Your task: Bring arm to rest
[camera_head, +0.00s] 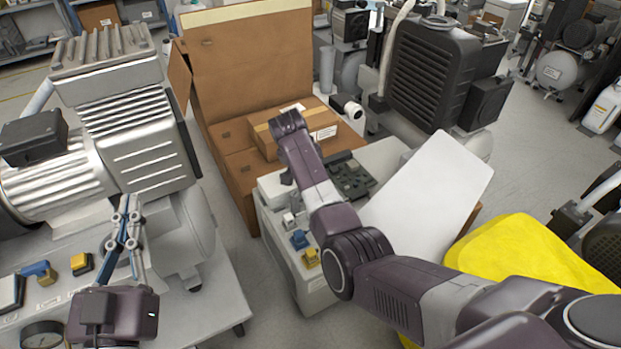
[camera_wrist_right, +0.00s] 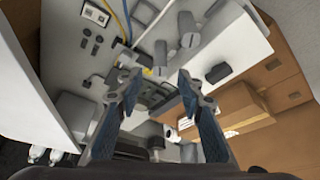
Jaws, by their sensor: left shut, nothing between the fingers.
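My left gripper (camera_head: 125,215) is at the lower left of the head view, with its fingers pointing up and closed together, empty. It shows in front of the silver compressor (camera_head: 135,130) and over a grey bench top with switches. My right arm (camera_head: 385,280) reaches in from the lower right and bends up to the middle, over a light grey cabinet. Its gripper is mostly hidden in the head view. In the right wrist view my right gripper (camera_wrist_right: 158,88) has its two blue-padded fingers spread apart, with nothing held between them.
An open cardboard box (camera_head: 245,60) with a smaller carton (camera_head: 335,125) stands behind my right arm. A white panel (camera_head: 435,185) and a yellow cover (camera_head: 535,250) lie right of it. A black compressor (camera_head: 435,75) stands behind. Floor shows between bench and cabinet.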

